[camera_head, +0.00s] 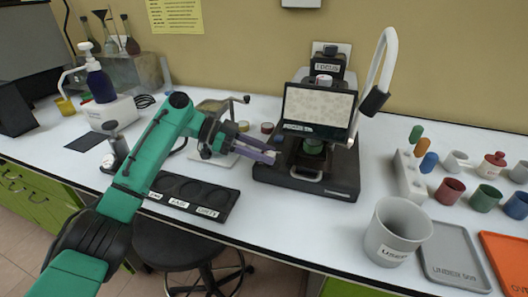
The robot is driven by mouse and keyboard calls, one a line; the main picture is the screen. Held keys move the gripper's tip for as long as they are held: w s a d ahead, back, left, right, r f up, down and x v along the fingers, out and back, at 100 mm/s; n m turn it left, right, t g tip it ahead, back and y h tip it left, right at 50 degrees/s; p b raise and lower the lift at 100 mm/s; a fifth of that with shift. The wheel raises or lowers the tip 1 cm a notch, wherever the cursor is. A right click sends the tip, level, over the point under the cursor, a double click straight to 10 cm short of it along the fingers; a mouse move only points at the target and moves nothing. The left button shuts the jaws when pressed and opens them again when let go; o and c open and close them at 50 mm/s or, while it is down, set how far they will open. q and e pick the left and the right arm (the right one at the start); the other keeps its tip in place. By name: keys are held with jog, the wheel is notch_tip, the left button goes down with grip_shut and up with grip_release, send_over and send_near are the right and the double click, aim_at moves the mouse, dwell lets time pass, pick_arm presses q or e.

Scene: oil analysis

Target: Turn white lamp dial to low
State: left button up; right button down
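The white lamp (388,62) has an arched neck and a black head (374,101), standing at the right side of the black microscope-like device (305,180). I cannot make out its dial or the dial's setting. My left gripper (275,157) reaches in from the left with its fingers pointing right, in front of the device's left side. It appears empty, with its fingers close together; whether they are open or shut is unclear. I cannot tell whether the fingertips touch the device. My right gripper is not in view.
A screen (319,106) is on the device. A labelled black tray (190,196) lies at the front edge. A grey bucket (397,232), a white rack (408,175) with coloured pieces, small cups and flat trays fill the right. Bare table lies between the device and bucket.

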pick_arm(q)
jog(key=shift+o, duration=1.2)
jog(key=v, duration=1.4)
jog(key=shift+a, duration=0.25)
